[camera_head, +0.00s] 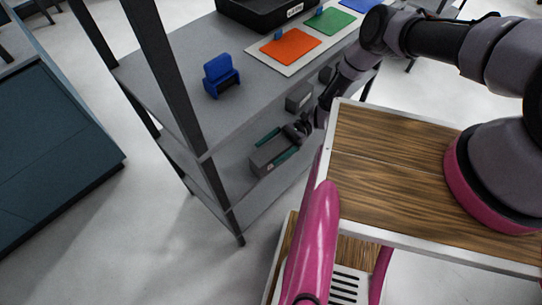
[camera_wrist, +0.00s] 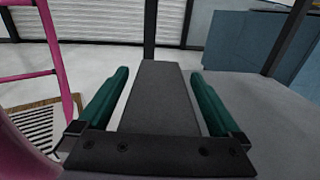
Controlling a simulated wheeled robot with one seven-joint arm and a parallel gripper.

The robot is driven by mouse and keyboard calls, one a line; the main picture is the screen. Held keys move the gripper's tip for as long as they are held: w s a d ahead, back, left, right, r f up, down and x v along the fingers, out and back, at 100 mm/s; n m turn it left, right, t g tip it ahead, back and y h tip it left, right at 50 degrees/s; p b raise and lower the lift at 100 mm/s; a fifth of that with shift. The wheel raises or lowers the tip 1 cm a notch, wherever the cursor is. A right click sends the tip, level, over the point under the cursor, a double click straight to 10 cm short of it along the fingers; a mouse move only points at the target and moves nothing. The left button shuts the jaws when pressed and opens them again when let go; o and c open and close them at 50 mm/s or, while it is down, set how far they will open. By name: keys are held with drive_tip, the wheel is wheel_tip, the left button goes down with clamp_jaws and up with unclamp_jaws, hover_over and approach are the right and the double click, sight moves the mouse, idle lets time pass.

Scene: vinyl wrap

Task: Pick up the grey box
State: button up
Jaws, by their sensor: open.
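A grey box (camera_head: 268,154) lies on the lower shelf of the grey rack in the head view. In the wrist view the box (camera_wrist: 160,95) is a long dark grey block running straight ahead from the palm. My gripper (camera_wrist: 160,73) is open, with one green finger on each side of the box. Gaps show between the fingers and the box's sides. In the head view my gripper (camera_head: 264,156) reaches in to the lower shelf from the right. The box's near end is hidden behind the palm in the wrist view.
The rack's upper shelf (camera_head: 155,72) overhangs, and dark posts (camera_head: 172,75) stand at its corners. It carries a blue holder (camera_head: 221,77), a mat with coloured panels (camera_head: 291,44) and a black bin (camera_head: 262,12). Another grey box (camera_head: 299,97) is near my arm.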

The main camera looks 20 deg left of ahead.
clamp_jaws()
drive_tip(key=shift+r, duration=0.15)
